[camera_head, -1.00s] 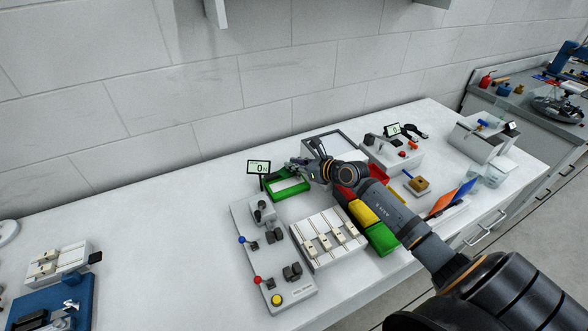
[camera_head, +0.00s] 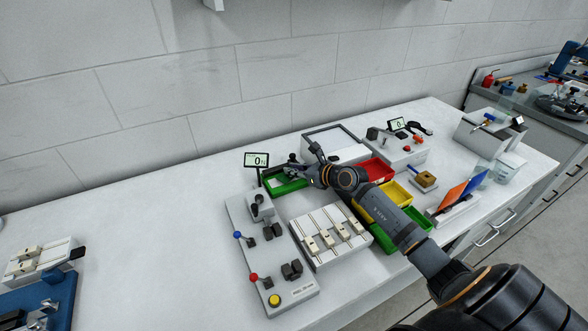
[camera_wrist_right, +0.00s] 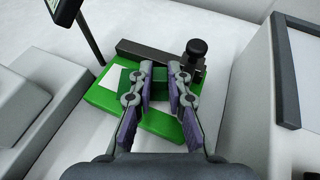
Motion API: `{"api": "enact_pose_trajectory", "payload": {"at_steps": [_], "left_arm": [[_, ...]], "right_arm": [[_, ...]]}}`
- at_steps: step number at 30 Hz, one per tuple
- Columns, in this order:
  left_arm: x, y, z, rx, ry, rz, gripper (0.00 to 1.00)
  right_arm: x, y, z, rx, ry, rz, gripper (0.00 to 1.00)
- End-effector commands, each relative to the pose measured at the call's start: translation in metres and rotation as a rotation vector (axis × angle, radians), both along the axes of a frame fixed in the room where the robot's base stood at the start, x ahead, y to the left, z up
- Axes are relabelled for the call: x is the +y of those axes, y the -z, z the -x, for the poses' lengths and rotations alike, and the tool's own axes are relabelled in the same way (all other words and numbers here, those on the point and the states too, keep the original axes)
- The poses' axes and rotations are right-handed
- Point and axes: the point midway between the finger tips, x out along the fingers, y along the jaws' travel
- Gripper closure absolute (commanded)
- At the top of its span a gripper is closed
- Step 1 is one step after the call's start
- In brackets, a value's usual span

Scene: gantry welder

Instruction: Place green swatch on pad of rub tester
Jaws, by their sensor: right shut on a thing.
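The rub tester (camera_head: 284,188) has a green base, with a dark bar (camera_wrist_right: 145,50) and a black knob in the right wrist view. Its white pad (camera_wrist_right: 115,78) is partly visible left of the fingers. My right gripper (camera_head: 293,168) is over the tester, and its fingers (camera_wrist_right: 161,72) also show in the wrist view. It is shut on the green swatch (camera_wrist_right: 160,86), a darker green patch between the fingers. The fingers hide part of the pad, and I cannot tell whether the swatch touches it. My left gripper is not in view.
A display (camera_head: 257,160) on a post stands close behind the tester. The lever unit (camera_head: 243,215) and a white slotted rack (camera_head: 329,236) are in front. Red (camera_head: 378,168), yellow and green trays lie to the right. The bench at left is mostly clear.

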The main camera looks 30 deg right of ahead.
Motion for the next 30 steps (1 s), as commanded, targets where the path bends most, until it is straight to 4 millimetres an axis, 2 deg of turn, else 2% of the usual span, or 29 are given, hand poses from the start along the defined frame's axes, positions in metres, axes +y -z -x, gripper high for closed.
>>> {"api": "enact_pose_trajectory", "payload": {"at_steps": [29,30], "left_arm": [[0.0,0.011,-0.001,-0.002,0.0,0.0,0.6],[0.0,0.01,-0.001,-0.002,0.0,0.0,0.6]], "right_arm": [[0.0,0.013,0.0,0.0,0.0,0.0,1.0],[0.0,0.012,0.0,-0.001,0.0,0.0,0.8]]}}
